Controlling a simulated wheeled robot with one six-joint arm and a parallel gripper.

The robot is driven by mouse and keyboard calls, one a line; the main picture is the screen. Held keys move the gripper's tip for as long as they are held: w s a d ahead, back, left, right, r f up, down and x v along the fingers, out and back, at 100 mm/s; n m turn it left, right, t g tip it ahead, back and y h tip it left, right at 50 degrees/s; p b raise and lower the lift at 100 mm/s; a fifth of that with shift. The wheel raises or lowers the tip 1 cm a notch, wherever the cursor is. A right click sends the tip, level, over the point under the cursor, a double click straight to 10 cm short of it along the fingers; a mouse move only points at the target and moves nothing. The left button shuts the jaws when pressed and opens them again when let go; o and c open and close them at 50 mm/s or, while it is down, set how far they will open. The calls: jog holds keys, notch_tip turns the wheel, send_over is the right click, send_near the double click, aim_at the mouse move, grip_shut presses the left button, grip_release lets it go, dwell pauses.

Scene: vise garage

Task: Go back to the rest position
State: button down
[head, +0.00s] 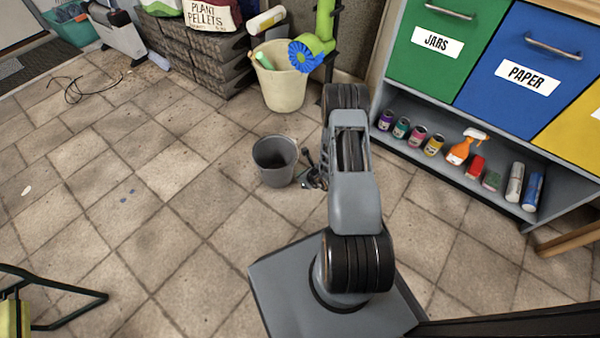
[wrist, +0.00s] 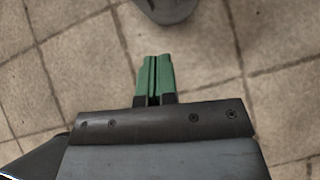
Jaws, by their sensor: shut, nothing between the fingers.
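My gripper (wrist: 154,77) shows in the wrist view with its two green fingers closed together and nothing between them. It points down over the tiled floor. In the head view, my arm stands in the middle and its gripper end, at the left of the arm, is small and mostly hidden. A grey bucket (head: 275,161) stands on the floor just left of that end. The rim of a grey round thing, likely the same bucket, shows in the wrist view (wrist: 165,8) beyond the fingertips, at the top edge.
A shelf unit (head: 449,167) with cans, a spray bottle (head: 466,146) and other goods stands at right under coloured drawers. A cream bin (head: 282,88) stands behind the bucket. A black folding frame (head: 60,297) is at lower left. The floor at left is mostly clear.

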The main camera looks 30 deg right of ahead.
jog(key=s+a+r+n+g+y+p, duration=0.15)
jog(key=a+r+n+p, duration=0.35)
jog(key=r, duration=1)
jog(key=a+r+n+g+y+p, duration=0.1)
jog(key=a+r+n+y+p, duration=0.4)
jog(key=r, duration=1)
jog(key=s+a+r+n+g+p, duration=0.1)
jog(key=a+r+n+p, duration=0.2)
jog(key=r+n+p, duration=0.85)
jog(key=s+r+n+h+p, duration=0.3)
jog(key=s+r+p, duration=0.1)
jog(key=r, duration=0.7)
jog(key=s+d+r+n+g+h+p, duration=0.1)
jog(key=s+r+n+h+p, duration=0.2)
jog(key=r, duration=0.9)
jog(key=s+d+r+n+h+p, duration=0.1)
jog(key=s+r+n+h+p, duration=0.2)
jog(key=s+r+n+p, duration=0.2)
jog(key=p+v, duration=0.1)
jog(key=v, duration=0.6)
jog(key=shift+s+r+p, duration=0.2)
jog(key=shift+s+p, duration=0.05)
jog(key=shift+p, duration=0.05)
jog(key=shift+d+g, duration=0.2)
jog(key=shift+g, duration=0.05)
